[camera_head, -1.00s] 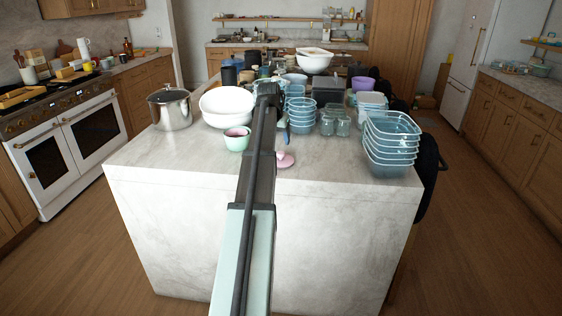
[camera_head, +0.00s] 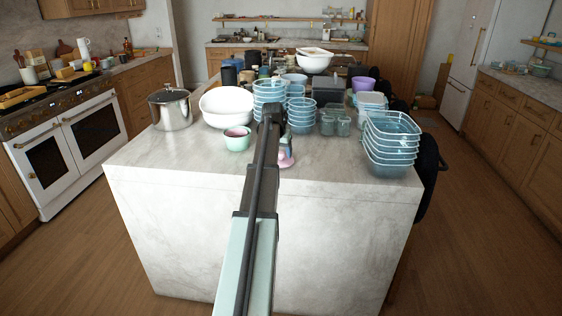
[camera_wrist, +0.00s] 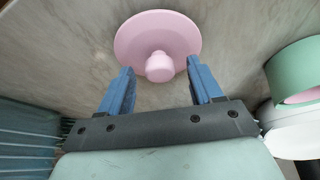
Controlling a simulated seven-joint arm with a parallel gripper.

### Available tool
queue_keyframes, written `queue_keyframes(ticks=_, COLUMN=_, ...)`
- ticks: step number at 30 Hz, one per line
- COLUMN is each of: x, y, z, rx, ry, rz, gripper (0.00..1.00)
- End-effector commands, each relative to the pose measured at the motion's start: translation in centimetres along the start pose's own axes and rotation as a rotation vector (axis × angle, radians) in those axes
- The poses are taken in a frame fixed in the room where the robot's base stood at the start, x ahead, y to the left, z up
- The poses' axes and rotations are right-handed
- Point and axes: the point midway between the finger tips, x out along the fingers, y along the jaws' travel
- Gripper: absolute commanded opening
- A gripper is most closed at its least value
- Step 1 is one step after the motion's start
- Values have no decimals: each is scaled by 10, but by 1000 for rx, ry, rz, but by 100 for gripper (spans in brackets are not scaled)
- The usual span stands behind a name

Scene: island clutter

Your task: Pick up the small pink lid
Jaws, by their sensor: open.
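The small pink lid (camera_wrist: 158,38) lies flat on the marble counter with its round knob up. In the wrist view it is at the top centre, and its knob shows between the tips of my gripper's two blue fingers. My gripper (camera_wrist: 159,78) is open, with nothing held; I cannot tell how high it is above the knob. In the head view the lid (camera_head: 286,161) shows near the island's front edge, partly hidden behind my arm and gripper (camera_head: 284,145).
Stacked clear tubs (camera_head: 390,145) stand at the right edge. The front counter is bare.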

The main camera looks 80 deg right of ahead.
Motion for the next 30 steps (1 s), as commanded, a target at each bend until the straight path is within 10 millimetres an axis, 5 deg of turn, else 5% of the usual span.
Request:
queue_keyframes(ticks=4, x=0, y=0, z=0, rx=0, ry=0, rz=0, gripper=64)
queue_keyframes(ticks=22, x=-1, y=0, z=0, rx=0, ry=0, rz=0, gripper=6)
queue_keyframes(ticks=30, x=-2, y=0, z=-1, rx=0, ry=0, rz=0, gripper=4)
